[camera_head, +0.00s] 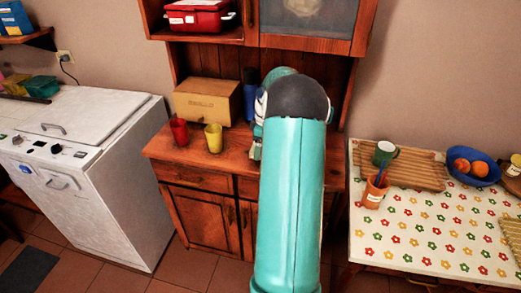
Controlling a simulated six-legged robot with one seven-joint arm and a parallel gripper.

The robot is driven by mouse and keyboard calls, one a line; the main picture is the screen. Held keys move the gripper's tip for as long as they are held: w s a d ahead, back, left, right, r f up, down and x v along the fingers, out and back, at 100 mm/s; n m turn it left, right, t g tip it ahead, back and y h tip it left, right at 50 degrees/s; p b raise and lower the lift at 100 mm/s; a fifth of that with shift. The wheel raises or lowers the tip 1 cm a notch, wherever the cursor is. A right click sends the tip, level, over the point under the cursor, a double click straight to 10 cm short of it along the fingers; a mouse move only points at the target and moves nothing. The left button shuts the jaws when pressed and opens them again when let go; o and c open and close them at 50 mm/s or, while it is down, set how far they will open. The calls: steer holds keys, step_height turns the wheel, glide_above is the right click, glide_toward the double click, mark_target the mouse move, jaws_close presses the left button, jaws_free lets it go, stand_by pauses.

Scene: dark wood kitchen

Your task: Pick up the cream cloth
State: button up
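I cannot make out a separate plain cream cloth in the head view; part of the cabinet top is hidden behind my arm. The table on the right has a cream-white covering (425,245) with coloured flowers. My teal arm reaches up over the wooden cabinet's counter (222,163). A small part of my gripper (256,150) shows at the arm's left edge, over the counter. Its fingers are mostly hidden by the arm, so whether it is open or holds anything does not show.
On the counter stand a red cup (179,132), a yellow cup (214,139), a cardboard box (207,101) and a blue item (250,101). A white appliance (115,195) stands left. The flowered table holds a wooden board (412,173), a blue fruit bowl (486,176) and cups.

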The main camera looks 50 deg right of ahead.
steer(key=s+a+r, duration=0.8)
steer(key=s+a, duration=0.1)
steer(key=shift+s+r, duration=0.2)
steer(key=shift+r, duration=0.2)
